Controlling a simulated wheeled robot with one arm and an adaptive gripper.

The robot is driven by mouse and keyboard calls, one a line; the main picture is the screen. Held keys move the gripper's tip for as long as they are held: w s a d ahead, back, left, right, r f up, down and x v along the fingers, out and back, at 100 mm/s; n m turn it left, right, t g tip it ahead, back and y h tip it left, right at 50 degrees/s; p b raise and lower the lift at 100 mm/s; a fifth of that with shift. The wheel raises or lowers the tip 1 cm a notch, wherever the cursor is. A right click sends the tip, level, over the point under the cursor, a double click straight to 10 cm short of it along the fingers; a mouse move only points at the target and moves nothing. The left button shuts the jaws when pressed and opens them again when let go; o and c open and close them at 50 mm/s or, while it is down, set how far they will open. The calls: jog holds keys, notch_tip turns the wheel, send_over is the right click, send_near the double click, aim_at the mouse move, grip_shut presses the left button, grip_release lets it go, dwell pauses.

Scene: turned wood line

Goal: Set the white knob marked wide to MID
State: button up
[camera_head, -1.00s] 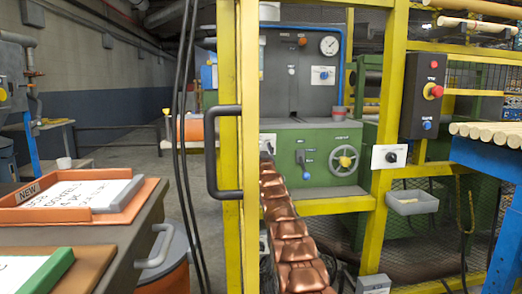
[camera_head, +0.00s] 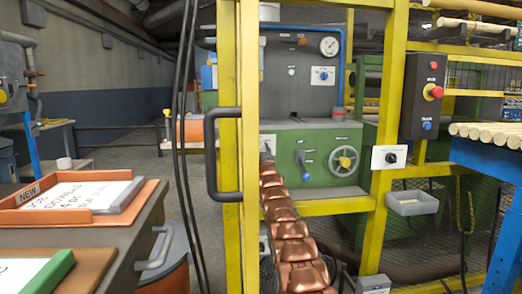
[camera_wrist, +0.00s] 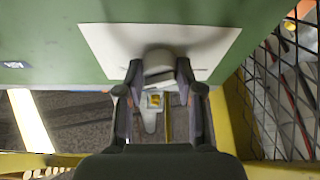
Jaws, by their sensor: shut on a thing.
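In the wrist view, a pale knob (camera_wrist: 159,67) stands out from a white plate (camera_wrist: 112,45) on a green panel. My gripper (camera_wrist: 160,78) has a dark finger on each side of the knob and is shut on it. No marking or pointer position on the knob can be read. In the head view, my copper-coloured arm reaches up to the left part of the green machine front (camera_head: 330,172). My gripper (camera_head: 266,150) is small and dark there, against a white plate (camera_head: 268,139), and the knob is hidden.
A yellow post with a dark handle (camera_head: 211,155) stands close left of my arm. A black knob on a white plate (camera_head: 376,158) and a grey tray (camera_head: 411,203) are further right.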

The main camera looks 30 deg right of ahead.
jog(key=shift+r+p, duration=0.15)
jog(key=shift+p, duration=0.15)
jog(key=n+y+p, duration=0.1)
jog(key=p, duration=0.1)
jog(key=n+p, duration=0.2)
jog(key=shift+d+r+n+y+p, duration=0.1)
jog(key=shift+r+n+y+p, duration=0.2)
jog(key=shift+y+p, duration=0.1)
jog(key=n+y+p, duration=0.2)
jog(key=n+p, duration=0.1)
jog(key=p, duration=0.1)
jog(key=shift+n, duration=0.3)
jog(key=n+y+p, duration=0.2)
jog(key=n+p, duration=0.3)
jog(key=p, duration=0.1)
jog(key=shift+s+d, duration=0.1)
jog(key=shift+d, duration=0.05)
jog(key=n+g+y+p, duration=0.1)
jog(key=n+p, duration=0.1)
jog(key=n, duration=0.1)
jog(key=shift+f, duration=0.15)
jog(key=shift+n+y+p, duration=0.3)
jog(key=shift+p, duration=0.1)
jog(key=o, duration=1.1)
jog(key=shift+f, duration=0.1)
jog(key=shift+o, duration=0.2)
